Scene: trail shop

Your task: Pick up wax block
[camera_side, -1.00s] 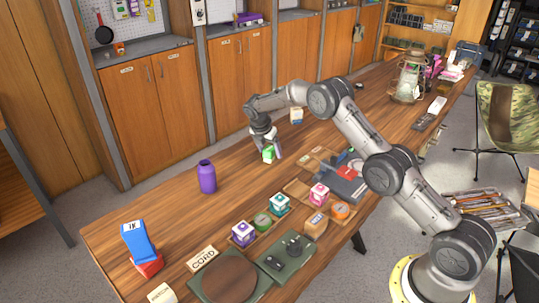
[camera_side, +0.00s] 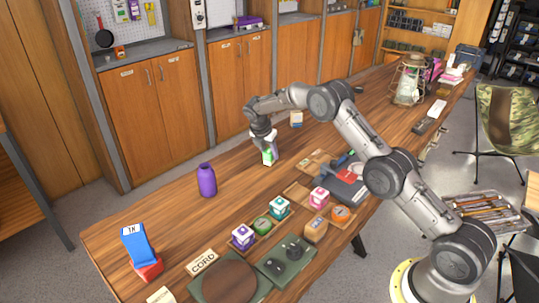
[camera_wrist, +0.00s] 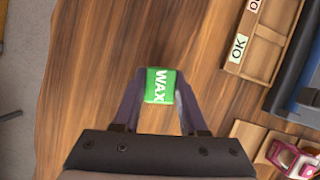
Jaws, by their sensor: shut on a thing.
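The wax block (camera_wrist: 160,85) is a small green block with white WAX lettering, seen between my fingers in the wrist view. In the side view the wax block (camera_side: 268,156) shows green and white below my gripper (camera_side: 266,149). My gripper also shows in the wrist view (camera_wrist: 162,82), with a finger on each side of the block and shut on it. The block looks upright at the far side of the wooden table (camera_side: 160,225). I cannot tell whether its bottom touches the tabletop.
A purple bottle (camera_side: 207,180) stands to the left of the block. A wooden tray (camera_side: 298,194), several small boxes and a dark case (camera_side: 348,188) lie to the right and front. A small white and blue box (camera_side: 296,119) stands behind. The table around the block is clear.

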